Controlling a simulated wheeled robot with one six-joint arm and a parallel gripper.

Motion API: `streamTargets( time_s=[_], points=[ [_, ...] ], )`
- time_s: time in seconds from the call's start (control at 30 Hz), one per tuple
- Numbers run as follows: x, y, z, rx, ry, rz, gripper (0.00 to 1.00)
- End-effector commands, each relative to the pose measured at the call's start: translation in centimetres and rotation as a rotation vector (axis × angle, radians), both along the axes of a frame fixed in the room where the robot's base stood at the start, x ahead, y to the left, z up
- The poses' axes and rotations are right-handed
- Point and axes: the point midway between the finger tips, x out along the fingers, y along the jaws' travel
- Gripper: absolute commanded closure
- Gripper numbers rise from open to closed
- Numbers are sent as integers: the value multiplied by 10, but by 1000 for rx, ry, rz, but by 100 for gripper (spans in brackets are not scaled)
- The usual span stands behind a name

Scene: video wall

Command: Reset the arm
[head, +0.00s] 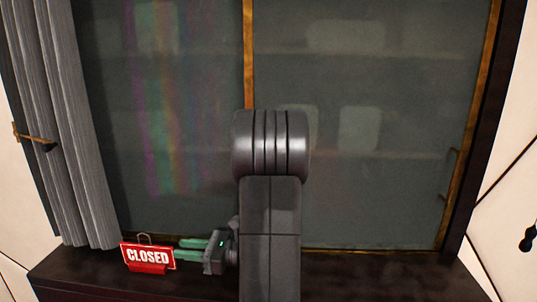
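My gripper (179,249) is low in the head view, left of centre, and points left. Its two green fingers are apart, with a narrow gap between them that looks empty. A red sign with white "CLOSED" lettering (148,256) stands on the dark sill just left of the fingertips. A wire loop shows above the sign's top. The fingertips are very close to the sign's right edge; I cannot tell whether they touch it. My arm's dark links rise in the middle and hide part of the window and sill.
The dark sill (350,282) runs along the bottom, clear to the right of my arm. Behind it is a dim glass window (390,90) with brown frame bars. A grey curtain (75,130) hangs at the left, with a tie-back hook (35,138) on the wall.

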Motion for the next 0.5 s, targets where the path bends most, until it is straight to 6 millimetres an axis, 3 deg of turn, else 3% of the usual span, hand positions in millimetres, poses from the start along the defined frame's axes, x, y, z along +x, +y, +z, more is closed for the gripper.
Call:
streamTargets(
  time_s=[0.5],
  points=[
    [-1,84,-2,0,1,3,73]
  ],
)
